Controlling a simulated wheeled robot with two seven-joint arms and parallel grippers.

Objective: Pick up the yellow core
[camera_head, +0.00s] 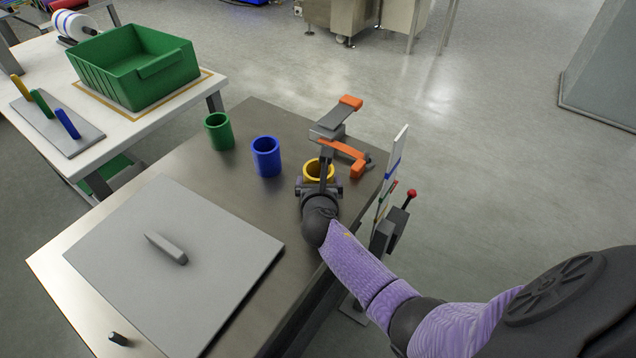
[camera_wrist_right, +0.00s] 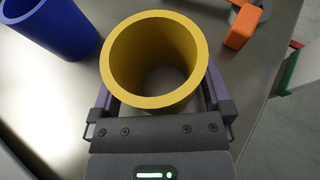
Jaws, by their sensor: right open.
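The yellow core (camera_head: 312,166) is a hollow cylinder standing upright on the dark metal table (camera_head: 235,208), partly hidden behind my right gripper. In the right wrist view the yellow core (camera_wrist_right: 118,62) fills the middle, its open top facing the camera. My right gripper (camera_head: 320,182) is open, with one finger on each side of the core. The right wrist view shows the gripper (camera_wrist_right: 158,100) around the core's near part; whether the fingers touch it I cannot tell. My left gripper is not in view.
A blue core (camera_head: 266,158) and a green core (camera_head: 218,132) stand left of the yellow one. An orange-handled clamp (camera_head: 345,150) is close behind and right of it. A grey plate with a handle (camera_head: 180,260) lies at the front. A green bin (camera_head: 135,70) stands on the white table.

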